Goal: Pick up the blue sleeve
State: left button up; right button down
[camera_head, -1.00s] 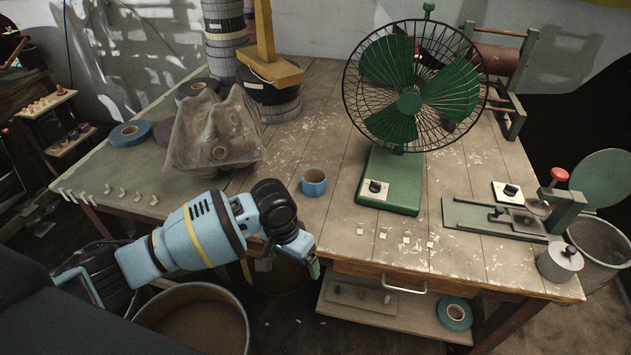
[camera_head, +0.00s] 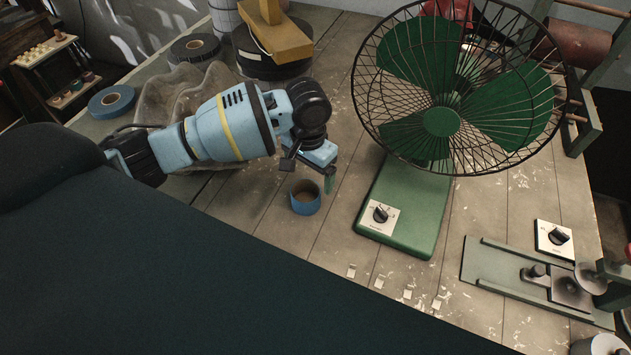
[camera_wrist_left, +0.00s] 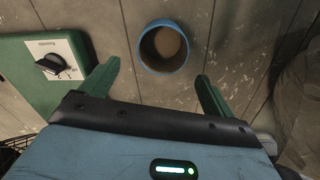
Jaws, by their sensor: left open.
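The blue sleeve (camera_head: 305,197) is a short open ring with a brown inside, standing on the wooden table in front of the bag and left of the fan base. My left gripper (camera_head: 312,182) is above and just behind it in the head view, with green fingers apart. In the left wrist view, the sleeve (camera_wrist_left: 164,47) sits ahead of the gap between the open fingers of my left gripper (camera_wrist_left: 160,82). Nothing is between the fingers. My right gripper is not in view.
A green fan (camera_head: 440,120) stands close to the right of the sleeve, its base (camera_head: 405,215) on the table. A translucent bag (camera_head: 175,95) is behind my left arm. Small pale tabs (camera_head: 379,283) lie near the front. Bare boards surround the sleeve.

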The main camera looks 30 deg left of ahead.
aim_at(309, 200)
pick_arm(q)
jog(key=shift+s+f, duration=0.25)
jog(key=shift+f, duration=1.3)
jog(key=shift+a+f+b, duration=0.1)
jog(key=shift+f+b, duration=0.3)
jog(key=shift+f, duration=1.9)
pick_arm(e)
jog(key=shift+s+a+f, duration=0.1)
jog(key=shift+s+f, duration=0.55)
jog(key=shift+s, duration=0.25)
pick_arm(q)
jog(key=shift+c, duration=0.3)
jog(key=c, duration=1)
